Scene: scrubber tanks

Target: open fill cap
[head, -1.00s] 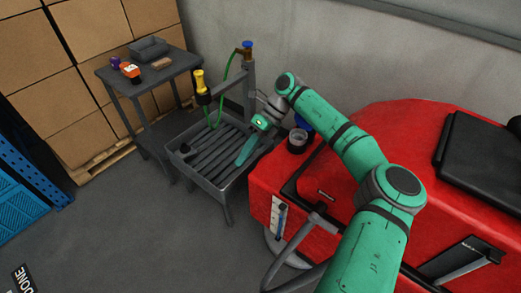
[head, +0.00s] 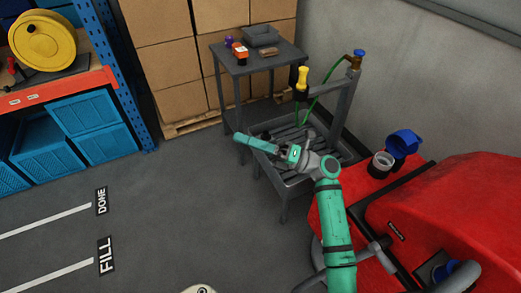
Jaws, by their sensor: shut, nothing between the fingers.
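The red scrubber (head: 455,205) stands at the right. Its dark fill neck (head: 381,163) is uncovered, and its pale rim faces up. The blue fill cap (head: 404,143) stands tipped up behind and to the right of the neck, clear of the opening. My gripper (head: 240,137) is shut and empty. It points left over the near edge of the grey sink, well left of the fill neck. My arm crosses in front of the scrubber's left side.
The grey slatted sink (head: 290,185) has a post, a green hose (head: 318,98) and a yellow nozzle (head: 302,80). A small grey table (head: 285,58) stands behind it. Shelving (head: 125,90) is at left. Floor with FILL and DONE markings is clear.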

